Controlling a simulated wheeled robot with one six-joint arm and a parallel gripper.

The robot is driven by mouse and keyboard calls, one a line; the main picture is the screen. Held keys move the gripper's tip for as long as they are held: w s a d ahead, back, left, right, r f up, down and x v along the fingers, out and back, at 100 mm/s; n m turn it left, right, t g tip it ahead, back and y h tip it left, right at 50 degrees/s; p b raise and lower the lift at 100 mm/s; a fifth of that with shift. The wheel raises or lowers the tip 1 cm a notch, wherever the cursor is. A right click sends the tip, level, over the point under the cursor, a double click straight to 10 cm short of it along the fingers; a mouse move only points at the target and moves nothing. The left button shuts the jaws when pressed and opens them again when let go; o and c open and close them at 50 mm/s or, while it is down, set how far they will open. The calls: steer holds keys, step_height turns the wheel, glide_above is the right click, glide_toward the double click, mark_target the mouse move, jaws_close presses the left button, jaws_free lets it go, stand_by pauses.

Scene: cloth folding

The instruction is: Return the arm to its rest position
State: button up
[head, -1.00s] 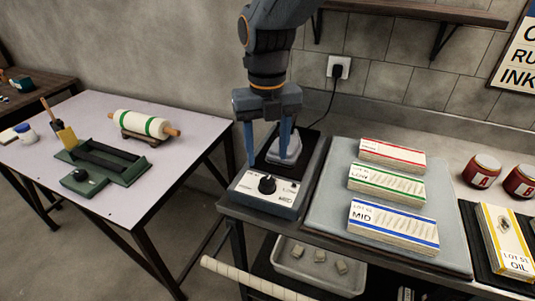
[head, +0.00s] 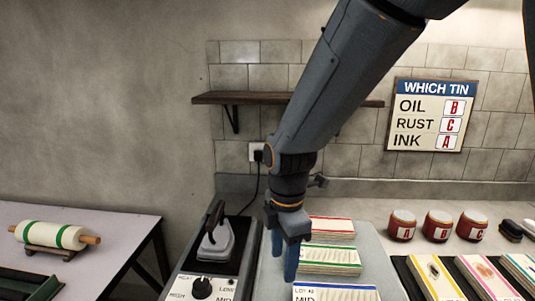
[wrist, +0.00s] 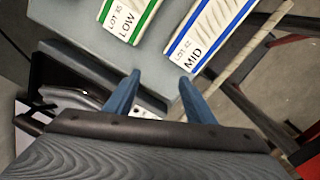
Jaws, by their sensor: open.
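My gripper (head: 284,258) has two blue fingers and hangs from my arm near the middle of the head view. It is in front of the left edge of the grey padded board, beside the stacks of cloths. In the wrist view my gripper (wrist: 160,85) shows its fingers apart with nothing between them. The iron (head: 216,242) stands on its black rest to the left of my gripper, with its dark handle up. It shows partly at the left in the wrist view.
Cloth stacks with red (head: 331,229), green (head: 329,260) and blue (head: 335,291) bands lie on the board (head: 372,252). A dial box (head: 201,289) stands front left. Red tins (head: 438,226) and cloth packs (head: 433,278) are at right. A wall shelf (head: 240,98) hangs behind my arm.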

steer(key=s+d+m, duration=0.1)
steer(key=d+m, duration=0.2)
steer(key=m, duration=0.1)
steer(key=s+d+f+m, duration=0.1)
steer(key=d+m, duration=0.2)
steer(key=m, duration=0.1)
steer(key=s+d+f+m, duration=0.1)
steer(key=d+m, duration=0.2)
steer(key=m, duration=0.1)
steer(key=shift+d, duration=0.4)
steer(key=s+d+m, duration=0.1)
steer(key=m, duration=0.2)
steer(key=s+d+f+m, duration=0.1)
steer(key=d+m, duration=0.1)
steer(key=s+d+m, duration=0.1)
steer(key=d+m, duration=0.1)
steer(key=m, duration=0.1)
steer(key=shift+s+d+f+m, duration=0.1)
steer(key=shift+d+f+m, duration=0.1)
steer(key=shift+d+m, duration=0.1)
steer(key=shift+s+d+f+m, duration=0.15)
steer(key=shift+s+d+m, duration=0.15)
steer(key=shift+m, duration=0.4)
